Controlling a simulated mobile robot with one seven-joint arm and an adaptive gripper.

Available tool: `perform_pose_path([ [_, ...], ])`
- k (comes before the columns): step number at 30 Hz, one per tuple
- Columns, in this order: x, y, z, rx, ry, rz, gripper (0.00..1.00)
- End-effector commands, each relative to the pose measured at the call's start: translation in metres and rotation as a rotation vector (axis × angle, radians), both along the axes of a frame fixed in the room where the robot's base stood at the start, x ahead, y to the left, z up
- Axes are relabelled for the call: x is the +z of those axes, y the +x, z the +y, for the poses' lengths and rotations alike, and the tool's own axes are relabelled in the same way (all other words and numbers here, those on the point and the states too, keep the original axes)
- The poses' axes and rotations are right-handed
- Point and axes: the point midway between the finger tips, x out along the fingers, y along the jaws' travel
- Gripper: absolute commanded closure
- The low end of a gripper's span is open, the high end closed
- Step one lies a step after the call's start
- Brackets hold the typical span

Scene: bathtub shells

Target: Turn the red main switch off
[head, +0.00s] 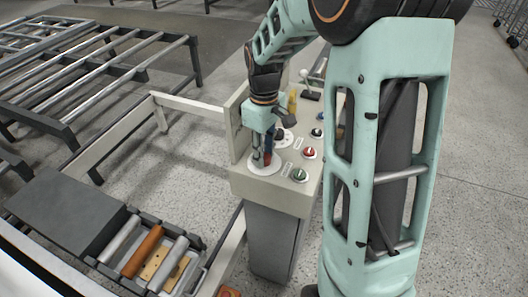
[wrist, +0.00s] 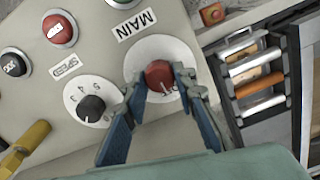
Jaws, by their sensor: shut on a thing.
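The red main switch (wrist: 158,74) is a round red knob on a white disc, beside a label reading MAIN (wrist: 134,24) on the panel. My gripper (wrist: 161,78) has a finger on each side of the knob and is shut on it. A short pale mark shows on the knob near its lower edge; its exact direction is hard to read. In the head view my gripper (head: 262,160) reaches down onto the near left corner of the control box (head: 265,188). The knob is mostly hidden there between the fingers.
A black speed dial (wrist: 92,107) sits close beside the left finger. A roller conveyor (head: 150,258) stands at the lower left, and a pale rail (head: 100,150) runs beside the box.

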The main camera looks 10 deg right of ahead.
Motion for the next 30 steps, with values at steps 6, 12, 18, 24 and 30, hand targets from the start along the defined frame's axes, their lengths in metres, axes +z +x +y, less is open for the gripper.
perform_pose_path([
  [6, 0.000, 0.001, 0.000, 0.002, 0.000, -0.001, 0.99],
  [12, 0.000, 0.001, 0.000, 0.001, 0.000, -0.001, 0.61],
  [18, 0.000, 0.000, 0.000, 0.000, 0.000, -0.001, 0.57],
  [24, 0.006, 0.001, 0.000, 0.000, 0.000, -0.003, 0.57],
  [30, 0.041, 0.002, 0.000, -0.001, 0.000, -0.007, 0.57],
])
